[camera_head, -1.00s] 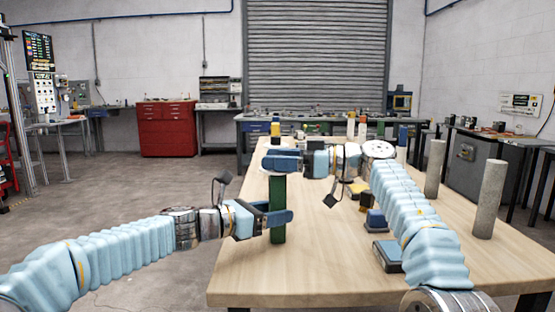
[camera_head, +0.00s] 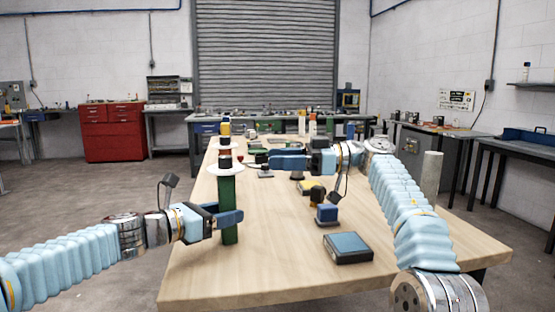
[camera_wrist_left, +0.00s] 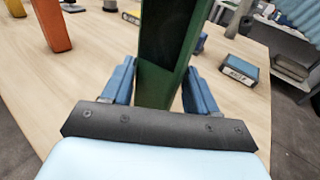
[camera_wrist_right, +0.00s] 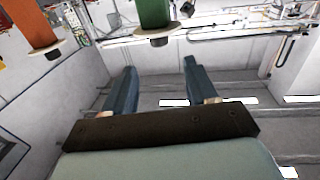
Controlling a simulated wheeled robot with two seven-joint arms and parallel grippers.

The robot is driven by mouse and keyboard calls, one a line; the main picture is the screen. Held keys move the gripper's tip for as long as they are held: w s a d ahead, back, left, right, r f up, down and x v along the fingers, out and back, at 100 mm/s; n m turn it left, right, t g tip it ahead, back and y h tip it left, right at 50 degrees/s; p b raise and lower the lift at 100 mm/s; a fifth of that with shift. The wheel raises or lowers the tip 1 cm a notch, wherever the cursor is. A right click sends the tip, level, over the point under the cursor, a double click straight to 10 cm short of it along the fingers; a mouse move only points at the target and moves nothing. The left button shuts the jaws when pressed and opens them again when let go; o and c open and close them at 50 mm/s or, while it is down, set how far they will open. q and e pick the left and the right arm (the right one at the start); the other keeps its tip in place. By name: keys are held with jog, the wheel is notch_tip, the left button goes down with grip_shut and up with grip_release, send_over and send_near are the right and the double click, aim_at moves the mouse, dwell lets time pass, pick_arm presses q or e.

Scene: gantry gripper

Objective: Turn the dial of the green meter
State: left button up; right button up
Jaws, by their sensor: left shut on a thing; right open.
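The green meter (camera_head: 229,212) stands upright near the table's left edge, with a white disc (camera_head: 212,171) and a small black dial (camera_head: 225,161) on top. My left gripper (camera_head: 238,218) is shut on its body; the left wrist view shows the green body (camera_wrist_left: 165,45) between the two fingers. My right gripper (camera_head: 274,161) is open and empty, to the right of the dial and apart from it. In the rolled right wrist view, the green meter (camera_wrist_right: 154,12) with its disc and dial is beyond the open fingers (camera_wrist_right: 160,72).
An orange meter (camera_wrist_left: 51,24) stands behind the green one; it also shows in the right wrist view (camera_wrist_right: 32,22). The front middle of the table (camera_head: 270,265) is bare.

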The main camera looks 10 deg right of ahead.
jog(key=w+a+r+n+t, duration=0.4)
jog(key=a+r+t, duration=0.4)
jog(key=n+t+h, duration=0.5)
jog(key=t+h, duration=0.3)
jog(key=h, duration=0.6)
send_over(225, 160)
jog(key=a, duration=0.2)
jog(key=shift+s+d+f, duration=0.1)
jog(key=shift+d+f, duration=0.05)
jog(key=shift+f, duration=0.3)
jog(key=s+f+n+h, duration=0.6)
jog(key=s+f+n, duration=0.15)
jog(key=s, duration=0.25)
jog(key=shift+n+g, duration=0.4)
jog(key=shift+n, duration=0.05)
jog(key=w, duration=0.4)
jog(key=w+d, duration=0.1)
jog(key=w, duration=0.7)
jog(key=shift+d+r, duration=0.3)
jog(key=shift+d, duration=0.1)
